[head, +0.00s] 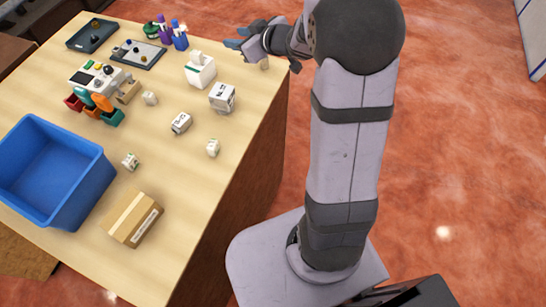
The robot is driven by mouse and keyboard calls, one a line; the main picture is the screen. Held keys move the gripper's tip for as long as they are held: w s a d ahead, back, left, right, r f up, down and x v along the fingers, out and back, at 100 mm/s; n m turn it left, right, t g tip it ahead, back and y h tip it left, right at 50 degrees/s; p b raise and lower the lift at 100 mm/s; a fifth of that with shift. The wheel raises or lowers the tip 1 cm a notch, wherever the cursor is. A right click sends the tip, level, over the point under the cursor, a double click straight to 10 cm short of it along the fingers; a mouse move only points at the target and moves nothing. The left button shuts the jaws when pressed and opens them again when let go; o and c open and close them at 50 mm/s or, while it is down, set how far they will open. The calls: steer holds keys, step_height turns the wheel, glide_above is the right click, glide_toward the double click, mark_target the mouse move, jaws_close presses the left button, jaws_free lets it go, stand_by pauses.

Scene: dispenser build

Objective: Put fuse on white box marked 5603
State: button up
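My gripper (240,40) is over the far right edge of the table, pointing left. Its blue-grey fingers show, but the gap between them is too small to judge. A white box (200,72) with a small green mark stands left of and nearer than the gripper. A white-and-grey box (222,98) with dark print stands in front of it, and a smaller printed block (181,123) lies to the left. Small white pieces lie at the middle (150,98), right (213,148) and front (130,162). I cannot tell which thing is the fuse or read 5603.
A blue bin (95,185) and a cardboard box (132,218) are at the front left. A dispenser-like unit (92,80) with coloured trays stands at the left.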

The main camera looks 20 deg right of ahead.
steer(key=s+d+f+m+g+h, duration=0.2)
steer(key=s+f+g+h, duration=0.15)
steer(key=s, duration=0.35)
steer(key=s+d+f+m+g+h, duration=0.1)
steer(key=s+f+m+g+h, duration=0.2)
steer(key=s, duration=0.4)
steer(key=s+a+f+g+y, duration=0.1)
steer(key=s+a+f+g, duration=0.1)
steer(key=s, duration=0.8)
steer(key=s+a+f+g+y, duration=0.1)
steer(key=s+a+f+g, duration=0.2)
steer(key=s, duration=0.6)
steer(key=shift+s+a+f+m, duration=0.15)
steer(key=shift+s+a+m, duration=0.25)
steer(key=shift+a, duration=0.5)
